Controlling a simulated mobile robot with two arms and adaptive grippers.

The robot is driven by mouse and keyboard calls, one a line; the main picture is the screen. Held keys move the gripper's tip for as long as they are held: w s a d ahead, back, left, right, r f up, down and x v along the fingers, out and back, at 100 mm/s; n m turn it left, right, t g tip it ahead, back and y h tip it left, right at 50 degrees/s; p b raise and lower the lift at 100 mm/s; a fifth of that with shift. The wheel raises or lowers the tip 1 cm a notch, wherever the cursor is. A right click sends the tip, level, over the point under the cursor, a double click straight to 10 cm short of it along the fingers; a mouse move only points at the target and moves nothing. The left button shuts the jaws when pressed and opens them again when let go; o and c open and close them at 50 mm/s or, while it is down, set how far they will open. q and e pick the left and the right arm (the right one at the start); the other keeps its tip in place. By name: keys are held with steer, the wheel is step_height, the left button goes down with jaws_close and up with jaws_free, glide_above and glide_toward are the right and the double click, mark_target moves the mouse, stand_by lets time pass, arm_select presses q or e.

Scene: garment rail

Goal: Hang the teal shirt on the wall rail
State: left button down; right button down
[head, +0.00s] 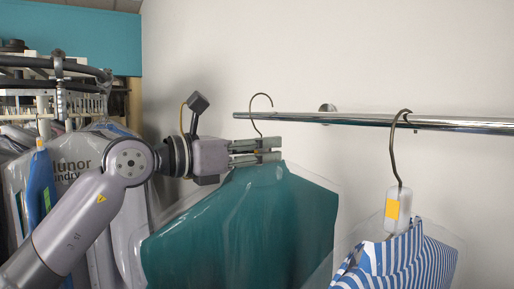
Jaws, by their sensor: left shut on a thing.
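The teal shirt (250,232) hangs inside a clear cover below my left gripper (268,150). My left gripper comes in from the left and is shut on the neck of its hanger, just below the wire hook. The hook (262,100) rises above the gripper, its curved top slightly higher than the rail. The chrome wall rail (360,119) runs from its free end near the hook to the right edge. I cannot tell in depth whether the hook is over the rail or in front of it. My right gripper is not in view.
A blue-and-white striped shirt (400,262) hangs from the rail at the right on its own hook (393,150). A round wall mount (327,108) holds the rail. At the left, covered garments (85,160) hang on a dark rack. The rail between the two hooks is clear.

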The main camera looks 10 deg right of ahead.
mark_target(203, 194)
arm_select(q)
steer(key=shift+w+d, duration=0.1)
steer(key=shift+d, duration=0.15)
steer(key=shift+f+b, duration=1.1)
steer(key=shift+f, duration=0.1)
steer(key=c, duration=1.5)
jaws_free()
steer(key=shift+c, duration=0.2)
steer(key=shift+o, duration=0.5)
steer(key=shift+f, duration=0.1)
steer(key=v, duration=1.2)
steer(key=shift+o, duration=0.5)
steer(key=shift+o, duration=0.7)
